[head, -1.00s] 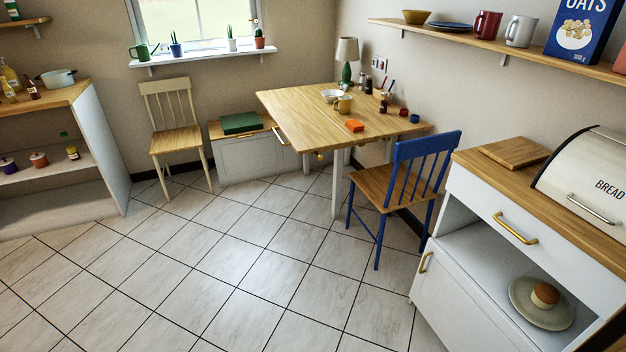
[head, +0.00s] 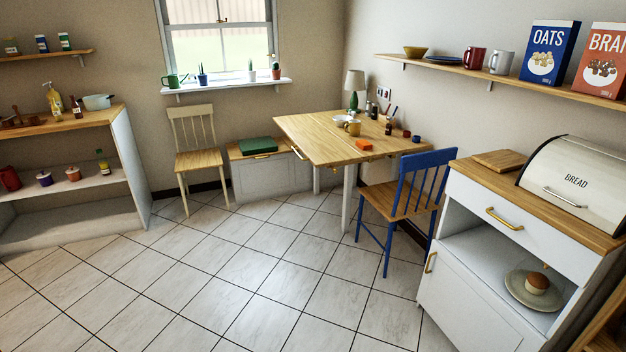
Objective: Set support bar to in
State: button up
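The wooden table (head: 325,137) stands in the far corner, its top level on white legs. I cannot make out a support bar clearly; the space under the top is shadowed and partly hidden by the tabletop. My gripper is not in view.
A blue chair (head: 410,187) stands at the table's front right, a cream chair (head: 197,158) at its left. A green box lies on a low bench (head: 268,178). A white cabinet (head: 465,292) with a bread bin (head: 575,178) is at right. The tiled floor between is clear.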

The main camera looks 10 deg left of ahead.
aim_at(335, 170)
jog(key=u, duration=0.5)
jog(key=i, duration=1.65)
jog(key=z, duration=0.05)
